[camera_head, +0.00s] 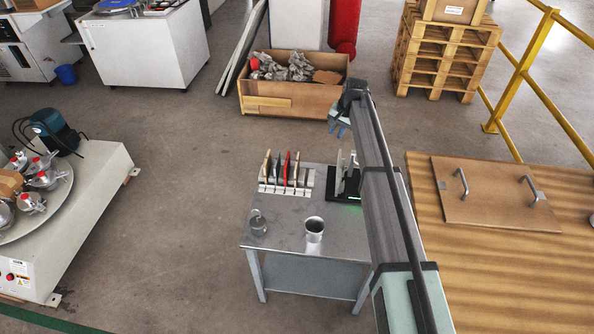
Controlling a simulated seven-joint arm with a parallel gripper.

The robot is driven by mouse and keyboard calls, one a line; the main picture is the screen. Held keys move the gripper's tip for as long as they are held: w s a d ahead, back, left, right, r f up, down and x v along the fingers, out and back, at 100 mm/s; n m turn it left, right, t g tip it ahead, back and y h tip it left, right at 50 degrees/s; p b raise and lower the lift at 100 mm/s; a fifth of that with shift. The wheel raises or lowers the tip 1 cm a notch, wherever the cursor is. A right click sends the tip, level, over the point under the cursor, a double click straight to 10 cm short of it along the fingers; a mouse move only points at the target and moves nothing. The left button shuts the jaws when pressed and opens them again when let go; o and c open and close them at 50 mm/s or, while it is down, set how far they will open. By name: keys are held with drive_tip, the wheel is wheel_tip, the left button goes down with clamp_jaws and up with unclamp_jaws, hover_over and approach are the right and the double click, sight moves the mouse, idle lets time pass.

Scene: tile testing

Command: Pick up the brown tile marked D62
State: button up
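A pale slotted rack (307,181) stands at the back left of a metal table. Several thin tiles stand on edge in it: a brownish one (266,165) at the left, a dark one (276,168), a red one (286,168) and another brownish one (296,169) at the right. No marking is legible, so I cannot tell which tile is D62. My gripper (337,130) hangs at the far end of my arm, above and to the right of the rack in the picture, apart from the tiles. It looks empty; its small bluish fingers are too small to judge their gap.
The metal table (285,248) also holds a black device (345,198) with an upright pale plate and green light, a metal cup (314,230) and a clear jar (257,222). My arm hides the table's right side.

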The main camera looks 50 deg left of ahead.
sight(297, 161)
drive_tip(key=s+a+n+h, duration=0.2)
drive_tip(key=s, duration=0.5)
drive_tip(key=s+a+n+h, duration=0.1)
drive_tip(key=s+a+n, duration=0.15)
drive_tip(key=s, duration=0.45)
drive_tip(key=shift+m, duration=0.35)
drive_tip(key=f, duration=1.3)
drive_tip(key=shift+s+a+f, duration=0.1)
drive_tip(key=shift+s+f, duration=0.15)
clamp_jaws()
